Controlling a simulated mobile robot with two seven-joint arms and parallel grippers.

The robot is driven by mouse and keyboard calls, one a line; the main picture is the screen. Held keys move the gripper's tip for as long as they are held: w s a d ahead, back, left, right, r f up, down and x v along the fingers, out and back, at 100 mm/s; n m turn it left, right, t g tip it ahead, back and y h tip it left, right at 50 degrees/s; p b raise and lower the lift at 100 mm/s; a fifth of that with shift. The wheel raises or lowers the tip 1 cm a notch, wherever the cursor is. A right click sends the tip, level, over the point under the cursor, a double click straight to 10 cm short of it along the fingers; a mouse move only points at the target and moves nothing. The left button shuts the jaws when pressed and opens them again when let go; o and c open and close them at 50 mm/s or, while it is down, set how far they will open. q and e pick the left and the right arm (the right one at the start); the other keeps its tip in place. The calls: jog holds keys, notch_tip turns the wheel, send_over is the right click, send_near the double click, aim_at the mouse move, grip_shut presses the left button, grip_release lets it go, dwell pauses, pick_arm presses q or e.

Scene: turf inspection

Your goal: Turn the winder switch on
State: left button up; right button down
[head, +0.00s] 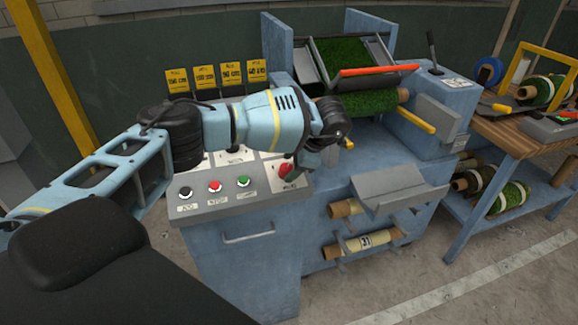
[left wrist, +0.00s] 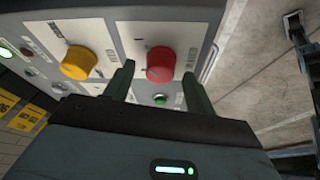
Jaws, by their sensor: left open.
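The red rotary knob (head: 286,171) sits at the right end of the sloped control panel (head: 232,207), on a white plate whose small label I cannot read surely; I take it as the winder switch. In the left wrist view the red knob (left wrist: 160,63) shows between the two fingers of my left gripper (left wrist: 159,72). The gripper is open, with a finger on each side of the knob; I cannot tell whether they touch it. In the head view my left gripper (head: 308,154) is over the panel's right end, its fingers mostly hidden. My right gripper is not in view.
A yellow knob (left wrist: 77,63) is beside the red one. Yellow-headed cards (head: 204,78) stand behind. The winder machine with turf (head: 342,57) and a table of rolls (head: 533,125) are right.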

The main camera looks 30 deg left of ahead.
pick_arm(q)
jog(key=v, duration=0.6)
jog(key=shift+r, duration=0.25)
jog(key=shift+d, duration=0.1)
